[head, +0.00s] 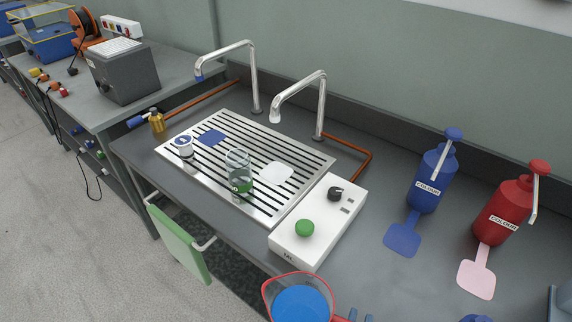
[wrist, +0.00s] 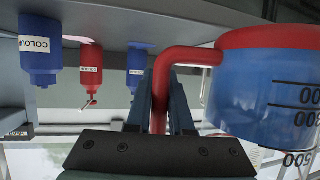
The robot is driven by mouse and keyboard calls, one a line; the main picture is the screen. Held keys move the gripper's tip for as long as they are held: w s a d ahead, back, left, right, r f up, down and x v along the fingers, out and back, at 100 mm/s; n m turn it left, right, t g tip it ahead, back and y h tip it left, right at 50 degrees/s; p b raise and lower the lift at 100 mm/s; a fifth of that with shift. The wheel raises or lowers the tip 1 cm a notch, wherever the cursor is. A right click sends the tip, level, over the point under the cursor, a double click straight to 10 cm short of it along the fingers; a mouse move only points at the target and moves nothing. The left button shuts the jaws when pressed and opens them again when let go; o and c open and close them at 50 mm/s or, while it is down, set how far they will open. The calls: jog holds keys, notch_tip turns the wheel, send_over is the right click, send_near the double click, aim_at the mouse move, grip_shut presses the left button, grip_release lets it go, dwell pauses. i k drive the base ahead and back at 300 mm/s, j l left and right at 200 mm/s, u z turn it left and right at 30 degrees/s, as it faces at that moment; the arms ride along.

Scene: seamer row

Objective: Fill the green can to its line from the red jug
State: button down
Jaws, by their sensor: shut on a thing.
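The red jug (head: 299,300) has a red rim and handle and clear walls, with blue liquid inside. It is at the bottom edge of the head view, in front of the white box. In the wrist view the jug (wrist: 265,95) is at the right, with dark scale marks. My gripper (wrist: 163,90) is shut on its red handle; only bits of the fingers show in the head view. A clear vessel with a green mark (head: 240,186), seemingly the green can, stands upright on the slotted drain tray, apart from the jug. Its fill line and contents are too small to read.
The drain tray (head: 185,150) also holds a small white-and-blue cup (head: 183,146). Two taps (head: 322,100) stand behind it. A white control box (head: 318,230) with a green button is between jug and tray. Blue (head: 432,180) and red (head: 505,210) colour bottles stand at right.

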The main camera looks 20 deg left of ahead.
aim_at(238, 161)
jog(key=i+j, duration=0.1)
jog(key=j, duration=1.7)
jog(key=i+l, duration=0.25)
jog(key=i, duration=0.3)
jog(key=j+u, duration=0.05)
